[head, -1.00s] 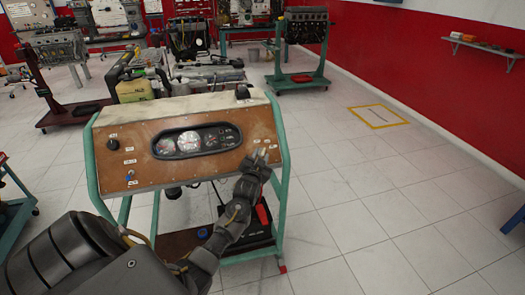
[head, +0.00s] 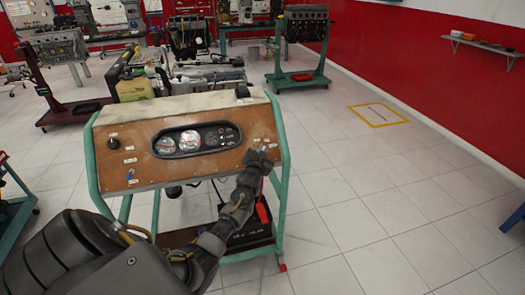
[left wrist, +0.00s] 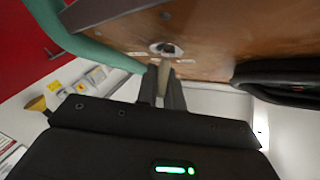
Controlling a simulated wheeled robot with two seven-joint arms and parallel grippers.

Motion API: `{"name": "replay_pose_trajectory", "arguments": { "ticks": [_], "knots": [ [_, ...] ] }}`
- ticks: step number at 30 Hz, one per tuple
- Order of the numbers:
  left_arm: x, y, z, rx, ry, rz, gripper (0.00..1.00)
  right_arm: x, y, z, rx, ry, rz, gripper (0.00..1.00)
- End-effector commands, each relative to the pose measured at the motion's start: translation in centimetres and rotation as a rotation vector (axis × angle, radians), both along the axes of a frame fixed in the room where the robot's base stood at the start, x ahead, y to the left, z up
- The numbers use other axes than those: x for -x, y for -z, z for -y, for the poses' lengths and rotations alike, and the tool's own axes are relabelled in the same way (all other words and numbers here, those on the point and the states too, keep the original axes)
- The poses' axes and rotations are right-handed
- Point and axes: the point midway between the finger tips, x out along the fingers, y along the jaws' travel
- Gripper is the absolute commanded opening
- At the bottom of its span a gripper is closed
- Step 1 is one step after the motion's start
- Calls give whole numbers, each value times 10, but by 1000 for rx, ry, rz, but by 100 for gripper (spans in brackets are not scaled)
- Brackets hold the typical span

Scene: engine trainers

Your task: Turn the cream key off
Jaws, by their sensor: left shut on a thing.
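The cream key (left wrist: 164,80) sticks out of a round lock (left wrist: 166,48) on the brown instrument panel (head: 215,167) of the engine trainer. My left gripper (left wrist: 163,90) is shut on the key, with one dark finger on each side of it in the left wrist view. In the head view my left gripper (head: 260,156) is at the right end of the panel, and it hides the key and most of the lock there. I cannot read the marks around the lock. My right gripper is not in view.
The panel holds a gauge cluster (head: 194,141) in a black frame. A dark knob (head: 113,143) and small switches are at its left. A green tube frame (head: 281,175) runs close by the gripper. The floor to the right is clear.

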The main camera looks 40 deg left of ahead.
Motion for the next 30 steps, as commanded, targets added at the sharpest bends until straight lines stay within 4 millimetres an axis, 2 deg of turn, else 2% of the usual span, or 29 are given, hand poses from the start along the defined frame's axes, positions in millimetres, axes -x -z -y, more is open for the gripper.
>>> {"name": "replay_pose_trajectory", "arguments": {
  "ticks": [11, 30],
  "knots": [
    [0, 3, 1, 44, -65, 60, 0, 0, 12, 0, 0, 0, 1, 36],
    [0, 4, 1, 247, -382, 350, 0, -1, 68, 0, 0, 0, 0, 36]
  ]
}}
